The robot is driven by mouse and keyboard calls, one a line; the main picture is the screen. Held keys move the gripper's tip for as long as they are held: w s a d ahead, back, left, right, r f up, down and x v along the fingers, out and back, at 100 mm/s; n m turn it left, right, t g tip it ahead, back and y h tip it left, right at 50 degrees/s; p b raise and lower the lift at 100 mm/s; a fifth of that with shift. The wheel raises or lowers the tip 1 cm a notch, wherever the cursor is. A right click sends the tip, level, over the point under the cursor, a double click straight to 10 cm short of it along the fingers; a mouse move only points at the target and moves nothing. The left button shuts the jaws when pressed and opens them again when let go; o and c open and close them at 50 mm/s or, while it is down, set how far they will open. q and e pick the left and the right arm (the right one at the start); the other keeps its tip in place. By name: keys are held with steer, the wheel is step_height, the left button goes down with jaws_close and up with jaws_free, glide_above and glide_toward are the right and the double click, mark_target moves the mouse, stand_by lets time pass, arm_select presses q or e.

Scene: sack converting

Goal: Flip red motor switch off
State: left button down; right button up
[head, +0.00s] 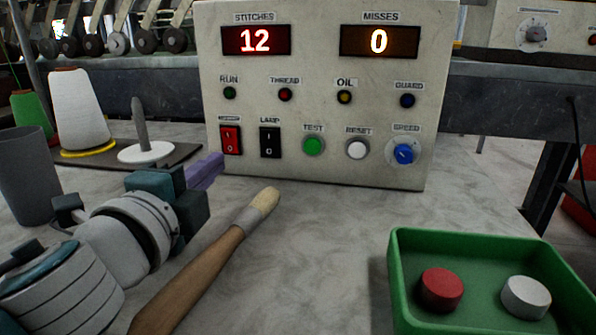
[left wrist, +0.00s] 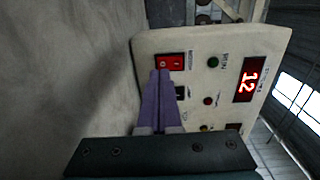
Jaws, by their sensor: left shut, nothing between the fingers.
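The red motor switch (head: 230,140) is a red rocker in a black frame at the lower left of the cream control panel (head: 320,185). It also shows in the left wrist view (left wrist: 171,62). Its marks I and 0 show, but I cannot tell which way it is tilted. My left gripper (head: 217,163) has purple fingers, shut and empty, just in front of the panel near the switch. In the left wrist view the fingertips (left wrist: 160,73) overlap the switch's edge; I cannot tell whether they touch. My right gripper is not in view.
A black lamp switch (head: 270,142) sits right beside the red one, then the green test button (head: 313,146). A brush (head: 240,232) lies on the table beside my left arm. A green tray (head: 400,290) holds red and white caps. Thread cones (head: 77,110) stand at left.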

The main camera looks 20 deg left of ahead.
arm_select(q)
steer(key=v, duration=0.7)
steer(key=shift+b, duration=0.3)
steer(key=shift+w, duration=0.1)
steer(key=shift+r, duration=0.1)
steer(key=s+a+r+n+g+y+p, duration=0.1)
steer(key=s+r+n+g+p, duration=0.2)
steer(key=r+n+p, duration=0.45)
steer(key=s+a+r+n+g+y+p, duration=0.1)
steer(key=s+a+r+n+g+p, duration=0.2)
steer(key=p, duration=0.7)
steer(key=s+d+r+n+g+h+p, duration=0.3)
steer(key=s+d+r+g+h+p, duration=0.4)
steer(key=s+d+r+p, duration=0.85)
steer(key=w+a+r+p, duration=0.2)
steer(key=r+p, duration=1.3)
steer(key=p, duration=0.3)
steer(key=w+a+r+p, duration=0.2)
steer(key=r+p, duration=1.4)
steer(key=p, duration=0.2)
steer(key=shift+g+y+p, duration=0.3)
steer(key=shift+g+y, duration=0.1)
